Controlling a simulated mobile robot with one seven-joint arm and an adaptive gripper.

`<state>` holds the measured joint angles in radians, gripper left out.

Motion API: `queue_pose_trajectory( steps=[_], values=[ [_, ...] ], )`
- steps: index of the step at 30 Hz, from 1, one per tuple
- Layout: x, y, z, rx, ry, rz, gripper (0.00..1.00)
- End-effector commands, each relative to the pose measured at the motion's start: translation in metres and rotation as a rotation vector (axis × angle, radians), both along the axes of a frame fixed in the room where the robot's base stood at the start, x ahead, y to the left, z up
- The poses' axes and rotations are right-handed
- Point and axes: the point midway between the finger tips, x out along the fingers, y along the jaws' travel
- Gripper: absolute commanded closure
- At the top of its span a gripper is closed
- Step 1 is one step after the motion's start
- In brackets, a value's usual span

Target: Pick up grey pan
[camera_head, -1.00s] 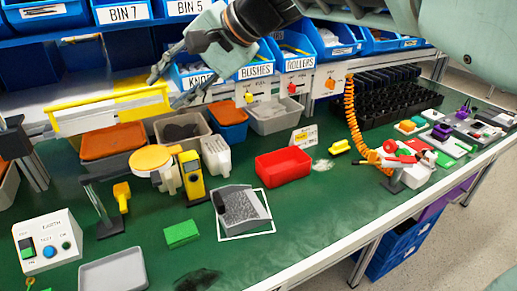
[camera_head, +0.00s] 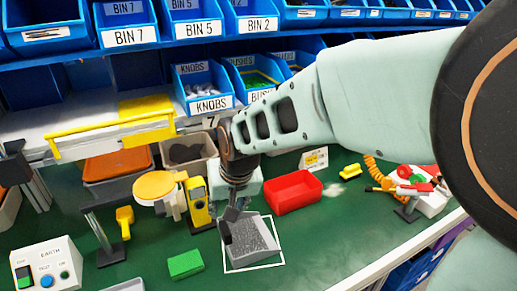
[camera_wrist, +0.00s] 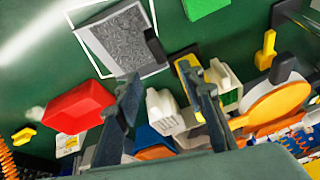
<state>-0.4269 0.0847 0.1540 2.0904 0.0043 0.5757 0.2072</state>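The grey pan (camera_head: 255,238) lies on the green bench inside a white outline. Its inside is dark and speckled, and a dark handle shows at its left side. In the wrist view the pan (camera_wrist: 122,40) is at the top, with its dark handle (camera_wrist: 154,46) at its right edge. My gripper (camera_head: 236,212) points down at the pan's back left, close to the handle in the head view. In the wrist view my gripper (camera_wrist: 165,100) has its two fingers well apart with nothing held between them. The pan lies beyond the fingertips. Contact is not visible.
A red bin (camera_head: 294,193) stands right of the pan. A yellow meter (camera_head: 197,203) and a yellow-topped round device (camera_head: 155,185) stand to the left. A green block (camera_head: 185,264) lies at the front left. Bench in front of the pan is clear.

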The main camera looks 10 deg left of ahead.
Motion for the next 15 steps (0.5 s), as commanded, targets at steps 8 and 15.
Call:
queue_pose_trajectory(
  steps=[8,15],
  values=[
    [-0.008,-0.011,-0.027,-0.078,-0.048,0.116,0.64],
    [0.003,-0.004,-0.06,-0.082,-0.049,0.122,0.64]
  ],
)
